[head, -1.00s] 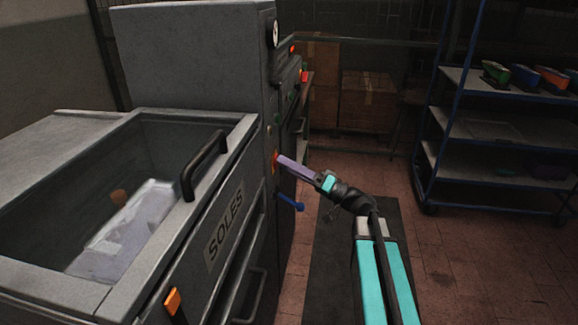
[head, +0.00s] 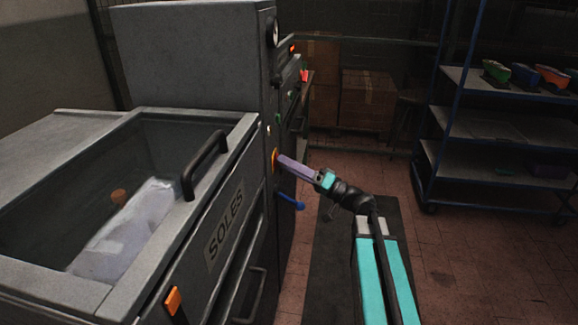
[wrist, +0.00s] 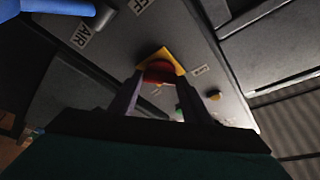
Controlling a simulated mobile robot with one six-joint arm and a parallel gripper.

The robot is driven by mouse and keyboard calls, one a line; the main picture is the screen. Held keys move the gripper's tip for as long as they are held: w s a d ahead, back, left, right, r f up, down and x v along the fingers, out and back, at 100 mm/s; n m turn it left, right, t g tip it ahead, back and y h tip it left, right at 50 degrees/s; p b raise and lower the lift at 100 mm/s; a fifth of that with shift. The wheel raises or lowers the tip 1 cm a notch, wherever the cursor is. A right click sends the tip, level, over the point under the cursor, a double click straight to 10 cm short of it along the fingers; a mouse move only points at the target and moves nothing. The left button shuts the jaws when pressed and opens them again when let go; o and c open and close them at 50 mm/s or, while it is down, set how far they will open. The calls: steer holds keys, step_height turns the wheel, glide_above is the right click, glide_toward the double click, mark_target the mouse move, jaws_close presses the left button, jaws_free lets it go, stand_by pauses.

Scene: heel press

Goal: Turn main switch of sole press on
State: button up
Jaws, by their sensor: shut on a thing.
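The main switch (wrist: 160,70) is a red rotary knob on a yellow plate (wrist: 174,57) on the grey press panel. In the wrist view my gripper (wrist: 160,88) has one finger on each side of the red knob and is shut on it. In the head view my gripper (head: 279,160) reaches the right-hand face of the sole press (head: 195,60), at the orange-yellow plate. The fingers hide most of the knob there. Small labels sit beside the switch in the wrist view; I cannot read the one nearest it.
A blue lever (head: 290,202) sticks out just below the switch; it also shows in the wrist view (wrist: 60,6), near an "AIR" label. A drawer marked "SOLES" (head: 224,225) stands at left.

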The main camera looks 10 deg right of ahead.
steer(key=shift+m, duration=0.3)
steer(key=m+g+h+p, duration=0.1)
steer(key=m+p, duration=0.4)
steer(key=r+m+g+h+p, duration=0.1)
steer(key=m+h+p, duration=0.1)
steer(key=m+p, duration=0.3)
steer(key=m+g+h+p, duration=0.1)
steer(key=m+g+p, duration=0.1)
steer(key=m+p, duration=0.3)
steer(key=shift+r+m+p, duration=0.2)
steer(key=shift+m+p, duration=0.1)
steer(key=shift+p, duration=0.4)
steer(key=shift+f, duration=0.1)
steer(key=o, duration=1.1)
